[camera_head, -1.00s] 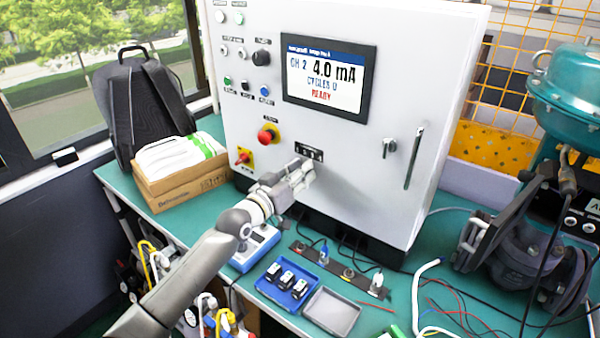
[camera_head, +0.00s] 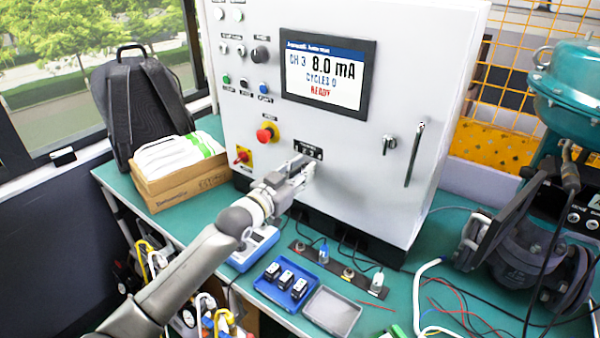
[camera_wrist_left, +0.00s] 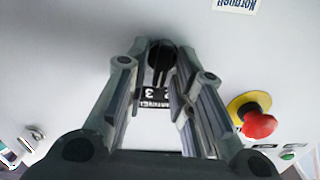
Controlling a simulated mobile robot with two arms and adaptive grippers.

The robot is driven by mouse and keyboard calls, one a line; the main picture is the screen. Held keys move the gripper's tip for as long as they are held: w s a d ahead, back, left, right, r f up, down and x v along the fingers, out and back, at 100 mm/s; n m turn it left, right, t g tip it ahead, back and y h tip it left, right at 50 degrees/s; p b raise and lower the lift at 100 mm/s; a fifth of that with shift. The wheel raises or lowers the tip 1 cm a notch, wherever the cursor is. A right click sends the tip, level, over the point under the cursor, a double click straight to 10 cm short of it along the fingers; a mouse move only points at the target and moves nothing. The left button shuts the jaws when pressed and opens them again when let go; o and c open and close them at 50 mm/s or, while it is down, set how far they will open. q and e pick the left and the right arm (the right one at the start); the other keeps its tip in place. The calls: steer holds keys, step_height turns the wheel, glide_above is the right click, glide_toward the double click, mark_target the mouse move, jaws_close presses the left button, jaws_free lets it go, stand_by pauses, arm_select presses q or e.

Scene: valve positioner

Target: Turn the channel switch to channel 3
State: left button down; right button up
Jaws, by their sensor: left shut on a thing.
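The white control cabinet (camera_head: 245,120) stands on the bench. Its screen (camera_head: 324,76) reads CH 3, 8.0 mA, CYCLES 0, READY. My left gripper (camera_head: 306,166) is at the cabinet's lower front, shut on the channel switch. In the left wrist view the switch is a black knob (camera_wrist_left: 160,56) between the fingertips of the left gripper (camera_wrist_left: 158,75). A black label with a "3" (camera_wrist_left: 153,95) shows beside the knob. In the head view the gripper hides the knob, and only its label plate (camera_head: 308,149) shows above. My right gripper is not in view.
A red emergency button (camera_head: 265,135) and a red rotary switch (camera_head: 242,156) are left of the gripper. A blue tray (camera_head: 268,290) with black parts and a grey tray (camera_head: 332,312) lie on the bench below. A teal valve actuator (camera_head: 570,85) stands at the right.

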arm_select(q)
steer(key=shift+m, duration=0.6)
steer(key=c, duration=1.5)
jaws_free()
steer(key=shift+c, duration=0.2)
steer(key=v, duration=1.2)
steer(key=shift+f, duration=0.1)
